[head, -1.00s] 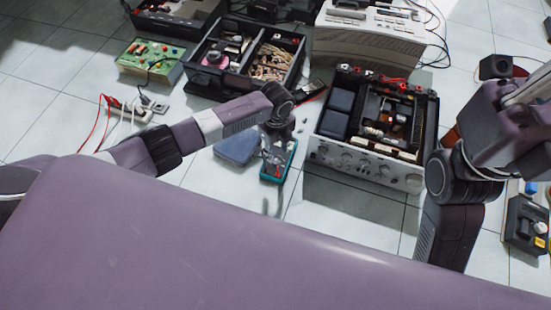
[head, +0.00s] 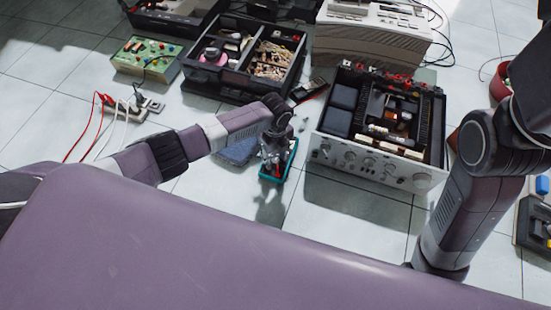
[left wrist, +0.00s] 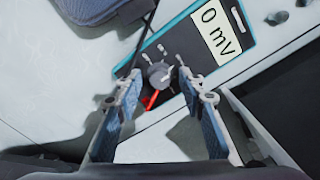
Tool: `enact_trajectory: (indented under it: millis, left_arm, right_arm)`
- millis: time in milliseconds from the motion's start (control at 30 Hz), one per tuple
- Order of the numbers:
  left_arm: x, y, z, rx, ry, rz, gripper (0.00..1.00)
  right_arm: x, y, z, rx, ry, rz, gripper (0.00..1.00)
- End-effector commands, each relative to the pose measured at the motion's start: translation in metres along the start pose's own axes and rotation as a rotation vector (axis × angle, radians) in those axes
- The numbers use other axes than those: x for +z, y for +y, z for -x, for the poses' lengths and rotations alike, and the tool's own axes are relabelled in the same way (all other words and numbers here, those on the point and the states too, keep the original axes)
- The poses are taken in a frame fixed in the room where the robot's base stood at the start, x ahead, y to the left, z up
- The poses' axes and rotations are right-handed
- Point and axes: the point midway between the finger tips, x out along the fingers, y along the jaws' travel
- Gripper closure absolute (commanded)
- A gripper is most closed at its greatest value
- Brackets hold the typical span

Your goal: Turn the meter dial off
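The meter (head: 292,160) is a dark device with a teal edge, lying on the floor left of the opened amplifier. In the left wrist view the meter (left wrist: 178,40) has a display reading "0 mV". Its round grey dial (left wrist: 160,74) has pale marks around it and a red mark at its lower left. My left gripper (head: 274,158) is over the meter and partly hides it. In the left wrist view this gripper (left wrist: 158,77) is open, one fingertip on each side of the dial, with gaps visible. My right gripper is out of view; only my right arm shows.
The opened amplifier (head: 340,162) stands right of the meter. A blue-grey pad or case (head: 234,153) lies at its left. Behind are a parts toolbox (head: 222,80) and a green board (head: 144,57). A power strip (head: 136,112) with cables lies left. Floor in front is clear.

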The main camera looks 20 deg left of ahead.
Motion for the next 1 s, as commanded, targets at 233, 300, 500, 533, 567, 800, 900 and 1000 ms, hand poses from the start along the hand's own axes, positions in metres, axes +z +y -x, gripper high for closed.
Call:
enact_trajectory:
  millis: [233, 300, 500, 533, 567, 800, 900, 1000]
  left_arm:
    - [0.000, 0.000, 0.000, 0.000, 0.000, 0.000, 0.77]
    - [0.000, 0.000, 0.000, 0.000, 0.000, 0.000, 0.84]
    - [0.000, 0.000, 0.000, 0.001, 0.000, 0.000, 1.00]
    - [0.000, 0.000, 0.000, 0.001, 0.000, 0.001, 1.00]
    - [0.000, 0.000, 0.000, 0.001, 0.000, 0.001, 1.00]
    - [0.000, 0.000, 0.002, 0.001, 0.001, 0.044, 1.00]
    - [0.000, 0.000, 0.003, 0.001, 0.001, 0.090, 1.00]
    - [-0.001, 0.001, 0.003, 0.002, 0.002, 0.155, 1.00]
  right_arm:
    - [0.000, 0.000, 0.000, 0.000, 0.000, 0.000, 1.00]
    - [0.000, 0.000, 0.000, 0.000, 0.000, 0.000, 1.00]
    - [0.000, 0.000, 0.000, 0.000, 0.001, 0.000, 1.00]
    - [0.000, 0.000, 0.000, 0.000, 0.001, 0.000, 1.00]
    - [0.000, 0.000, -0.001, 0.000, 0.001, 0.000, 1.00]
    - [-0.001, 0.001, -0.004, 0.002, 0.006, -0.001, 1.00]
    - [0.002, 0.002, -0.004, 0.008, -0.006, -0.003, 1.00]
    - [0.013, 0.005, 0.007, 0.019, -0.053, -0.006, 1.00]
